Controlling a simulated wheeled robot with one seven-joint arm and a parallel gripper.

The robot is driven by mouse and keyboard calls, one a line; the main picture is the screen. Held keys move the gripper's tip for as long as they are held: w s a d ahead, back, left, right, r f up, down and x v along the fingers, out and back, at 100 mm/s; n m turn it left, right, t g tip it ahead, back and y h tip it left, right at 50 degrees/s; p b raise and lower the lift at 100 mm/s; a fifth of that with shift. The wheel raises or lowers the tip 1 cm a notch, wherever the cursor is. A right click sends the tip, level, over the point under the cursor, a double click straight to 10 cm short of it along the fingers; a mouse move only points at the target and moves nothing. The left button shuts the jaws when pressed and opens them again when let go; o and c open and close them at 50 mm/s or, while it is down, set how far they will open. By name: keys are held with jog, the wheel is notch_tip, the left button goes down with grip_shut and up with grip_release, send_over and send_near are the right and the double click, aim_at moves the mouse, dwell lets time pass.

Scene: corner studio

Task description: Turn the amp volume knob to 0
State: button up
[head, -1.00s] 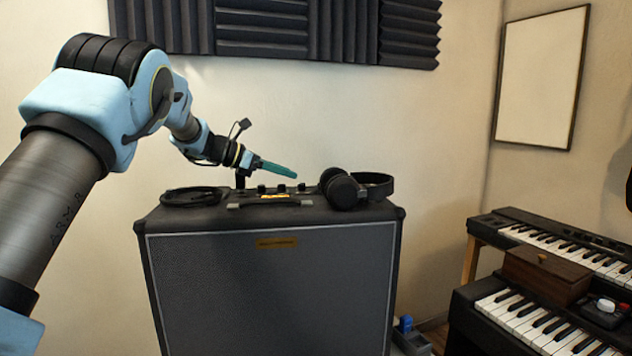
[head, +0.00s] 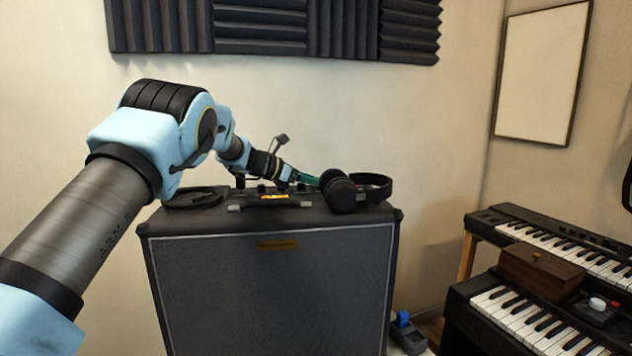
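The amp (head: 270,290) is a large black cabinet with a grey grille, standing against the wall in the middle of the head view. Small dark knobs (head: 261,188) sit in a row along the back of its top, behind the carrying handle (head: 272,203). Their pointers and markings are too small to read. My gripper (head: 307,179) reaches in from the left with teal fingers low over the right end of the knob row, close to the headphones. The wrist and fingers hide part of the row. I cannot tell contact or finger opening.
Black headphones (head: 342,193) lie on the amp's top right, close to my fingertips. A coiled black cable (head: 194,197) lies at the top left. Keyboards (head: 555,243) and a wooden box (head: 540,272) stand at the right. Foam panels (head: 270,30) hang above.

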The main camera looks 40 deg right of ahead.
grip_shut()
dwell(0.3)
jog(key=shift+f+b, duration=0.1)
jog(key=shift+b, duration=0.3)
jog(key=shift+s+f+n+t+b, duration=0.15)
jog(key=shift+n+t+b, duration=0.25)
jog(key=shift+b, duration=0.6)
jog(key=n+t+b, duration=0.1)
jog(key=t+b, duration=0.1)
jog(key=b, duration=0.2)
jog(key=shift+s+n+h, duration=0.1)
jog(key=shift+n+h, duration=0.3)
jog(key=n+t+b, duration=0.2)
jog(key=b, duration=0.1)
jog(key=shift+s+t, duration=0.15)
jog(key=shift+t, duration=0.15)
jog(key=shift+r+n+t+b, duration=0.2)
jog(key=shift+n+t+b, duration=0.6)
jog(key=shift+t, duration=0.1)
jog(key=shift+y, duration=0.3)
jog(key=shift+r, duration=0.1)
